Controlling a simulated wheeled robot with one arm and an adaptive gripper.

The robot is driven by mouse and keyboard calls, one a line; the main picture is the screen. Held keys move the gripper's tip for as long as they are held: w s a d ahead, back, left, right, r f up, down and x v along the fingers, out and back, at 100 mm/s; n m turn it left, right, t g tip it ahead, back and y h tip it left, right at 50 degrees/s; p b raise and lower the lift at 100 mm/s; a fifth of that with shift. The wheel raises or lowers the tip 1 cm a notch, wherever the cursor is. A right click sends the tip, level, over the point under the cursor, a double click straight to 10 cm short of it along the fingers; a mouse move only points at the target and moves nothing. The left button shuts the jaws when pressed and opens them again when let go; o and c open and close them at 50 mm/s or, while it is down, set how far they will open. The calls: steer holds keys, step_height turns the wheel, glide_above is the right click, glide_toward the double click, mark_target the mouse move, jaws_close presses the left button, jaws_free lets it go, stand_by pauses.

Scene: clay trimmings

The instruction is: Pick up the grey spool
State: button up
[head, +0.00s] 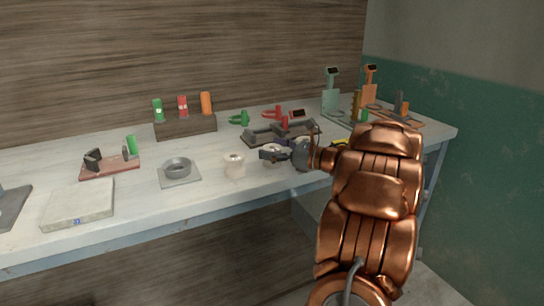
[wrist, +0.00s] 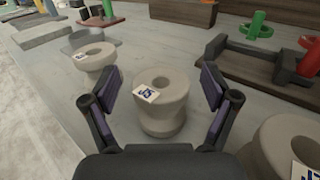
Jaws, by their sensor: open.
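A pale grey-beige spool (wrist: 163,112) with a small white label stands upright in the middle of the wrist view, between the two fingers of my gripper (wrist: 163,84). My gripper is open, with a gap visible on each side of the spool. In the head view my gripper (head: 272,154) is low over the bench and partly hides this spool (head: 270,162). A similar labelled spool (wrist: 95,60) stands farther off to the left; it also shows in the head view (head: 234,166). A third pale spool (wrist: 280,145) is cut off at the lower right of the wrist view.
A grey ring on a plate (head: 179,169) lies left of the spools. A dark stand with green and red pieces (wrist: 240,62) is close on the right in the wrist view. A wooden block with coloured cylinders (head: 185,125) stands behind. Bare bench (wrist: 200,45) lies between.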

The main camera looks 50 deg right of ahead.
steer(key=c, duration=1.5)
